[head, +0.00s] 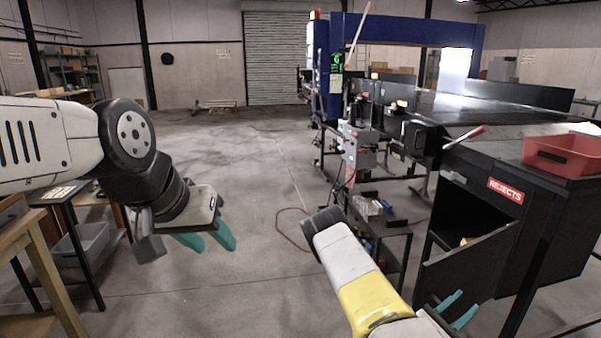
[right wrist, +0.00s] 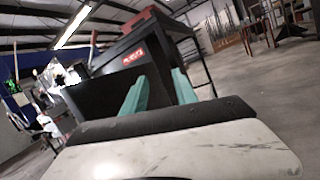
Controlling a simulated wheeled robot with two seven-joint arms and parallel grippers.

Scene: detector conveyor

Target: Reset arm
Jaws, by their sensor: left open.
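My left gripper (head: 208,240) hangs in the left half of the head view, with its two green fingers apart and nothing between them. It is over open floor, to the right of a wooden-framed table. My right gripper (head: 468,301) is at the lower right of the head view, partly cut off by the bottom edge, in front of the black rejects cabinet (head: 535,225). In the right wrist view its green fingers (right wrist: 158,84) stand apart with no object seen between them. The cabinet's red sign (right wrist: 133,57) shows beyond them.
A red bin (head: 563,156) sits on the cabinet top. The conveyor (head: 450,108) with its blue detector arch (head: 400,30) runs behind. A black cart (head: 385,228) stands near my right arm. A grey bin (head: 82,245) is under the left table. The middle floor is clear except for a red hose.

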